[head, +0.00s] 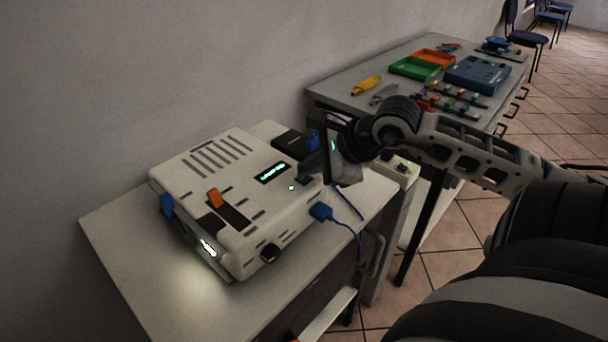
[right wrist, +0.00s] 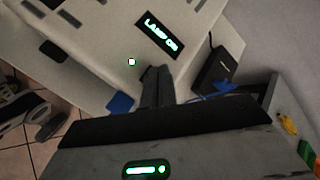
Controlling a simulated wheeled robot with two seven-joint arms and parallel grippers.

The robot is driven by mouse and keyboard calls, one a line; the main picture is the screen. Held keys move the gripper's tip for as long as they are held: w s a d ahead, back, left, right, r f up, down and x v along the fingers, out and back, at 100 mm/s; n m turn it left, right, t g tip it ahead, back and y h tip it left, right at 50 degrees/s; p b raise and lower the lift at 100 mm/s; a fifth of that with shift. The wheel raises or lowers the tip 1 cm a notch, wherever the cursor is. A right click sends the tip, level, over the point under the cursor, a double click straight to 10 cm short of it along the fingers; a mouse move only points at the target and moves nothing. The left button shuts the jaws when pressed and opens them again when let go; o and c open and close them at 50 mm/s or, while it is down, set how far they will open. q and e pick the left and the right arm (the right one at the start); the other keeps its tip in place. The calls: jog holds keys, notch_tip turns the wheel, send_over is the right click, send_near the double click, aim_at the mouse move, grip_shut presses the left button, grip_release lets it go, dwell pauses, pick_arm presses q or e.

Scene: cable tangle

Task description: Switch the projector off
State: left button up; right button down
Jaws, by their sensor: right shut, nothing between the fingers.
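The white projector (head: 232,178) sits on a small pale table. Its display (head: 272,172) is lit and reads "LAMP ON" in the right wrist view (right wrist: 164,34). A small lit indicator (head: 291,188) is on the top near the display; it also shows in the right wrist view (right wrist: 131,62). Light glows at the projector's front lens (head: 208,246). My right gripper (head: 307,177) is shut and empty, its fingertips over the top near the indicator and display. In the right wrist view the fingers (right wrist: 155,75) hide part of the top. I cannot tell if they touch it.
A black box (head: 291,142) stands behind. A workbench (head: 350,99) with trays and tools is beyond.

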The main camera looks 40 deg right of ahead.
aim_at(310, 181)
jog(key=shift+f, duration=0.3)
dwell(0.4)
jog(key=shift+r, duration=0.8)
jog(key=shift+r+p, duration=1.95)
jog(key=shift+r, duration=0.65)
jog(key=shift+f, duration=0.15)
